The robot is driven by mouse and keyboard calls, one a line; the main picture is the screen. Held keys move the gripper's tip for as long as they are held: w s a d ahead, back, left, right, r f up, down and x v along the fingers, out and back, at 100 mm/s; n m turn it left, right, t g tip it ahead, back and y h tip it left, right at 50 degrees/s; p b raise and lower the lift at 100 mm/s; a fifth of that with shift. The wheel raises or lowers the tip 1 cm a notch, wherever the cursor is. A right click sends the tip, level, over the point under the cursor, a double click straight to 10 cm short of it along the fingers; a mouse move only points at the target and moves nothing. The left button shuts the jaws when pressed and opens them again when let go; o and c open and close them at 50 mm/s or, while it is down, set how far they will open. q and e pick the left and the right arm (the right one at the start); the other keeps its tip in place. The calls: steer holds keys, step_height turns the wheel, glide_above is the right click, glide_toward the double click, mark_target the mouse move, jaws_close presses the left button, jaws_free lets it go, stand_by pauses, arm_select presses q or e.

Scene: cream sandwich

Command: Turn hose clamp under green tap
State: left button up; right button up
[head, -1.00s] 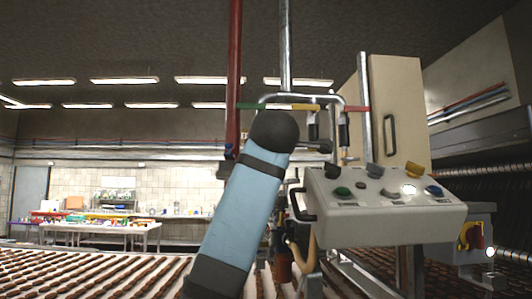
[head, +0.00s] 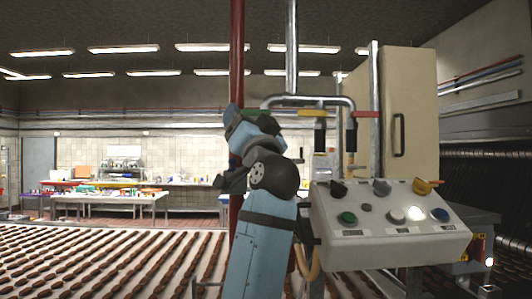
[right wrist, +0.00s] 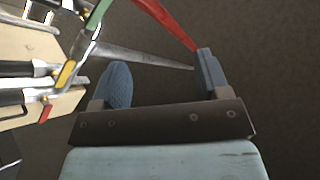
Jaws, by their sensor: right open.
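The green tap (head: 262,115) is a green lever by the red pipe, partly hidden behind my wrist in the head view. It also shows at the top left of the right wrist view (right wrist: 97,14). My right gripper (right wrist: 162,78) is open, with two blue fingers apart and nothing held between them. The green tap is beyond the left finger and apart from it. In the head view my right arm covers the area under the green tap, and I cannot make out the hose clamp in either view. My left gripper is out of view.
A yellow tap (head: 316,113) and a red tap (head: 366,114) sit on the same metal pipework. A red vertical pipe (head: 237,60) stands close to my wrist. A control box (head: 385,225) with knobs is at right. A conveyor (head: 110,265) fills the lower left.

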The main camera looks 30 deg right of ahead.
steer(key=w+d+f+n+g+h+p, duration=0.25)
steer(key=d+f+g+h, duration=0.35)
steer(key=f+g, duration=0.4)
steer(key=shift+m+y, duration=0.35)
steer(key=shift+y, duration=0.25)
steer(key=p+x, duration=0.1)
steer(key=x, duration=0.4)
steer(key=p+x, duration=0.1)
steer(key=x, duration=0.5)
steer(key=shift+w+d+r+p, duration=0.1)
steer(key=shift+d+p, duration=0.3)
steer(key=shift+w+d, duration=0.2)
steer(key=shift+w, duration=0.1)
steer(key=shift+w+d, duration=0.1)
steer(key=shift+w, duration=0.1)
